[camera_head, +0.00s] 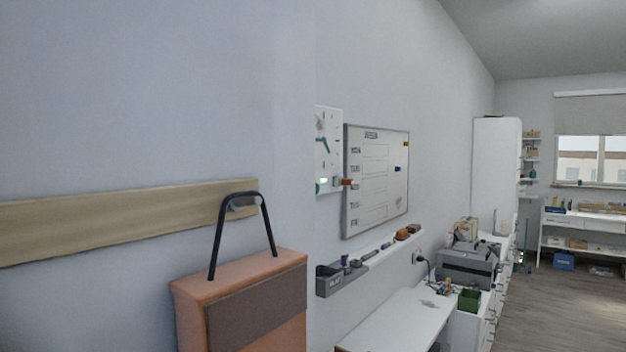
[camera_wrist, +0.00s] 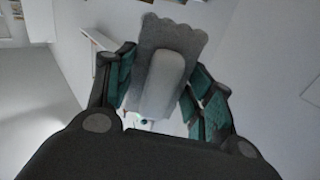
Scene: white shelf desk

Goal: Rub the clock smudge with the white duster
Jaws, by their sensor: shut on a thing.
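In the wrist view my gripper (camera_wrist: 160,88) has its two green-padded fingers on either side of a pale grey-white duster (camera_wrist: 158,82) and is shut on it. The duster has a rounded block and a wider, darker grey flap with a scalloped edge. In the head view my gripper and the duster do not show. A white clock panel (camera_head: 334,150) hangs on the wall, its left part hidden behind the nearer wall edge.
A whiteboard (camera_head: 376,205) hangs right of the clock. Below it a narrow ledge (camera_head: 385,243) holds several small items and a grey box (camera_head: 328,281). An orange bag (camera_head: 235,283) with a black handle stands out in front, left. A white desk (camera_head: 395,320) is below.

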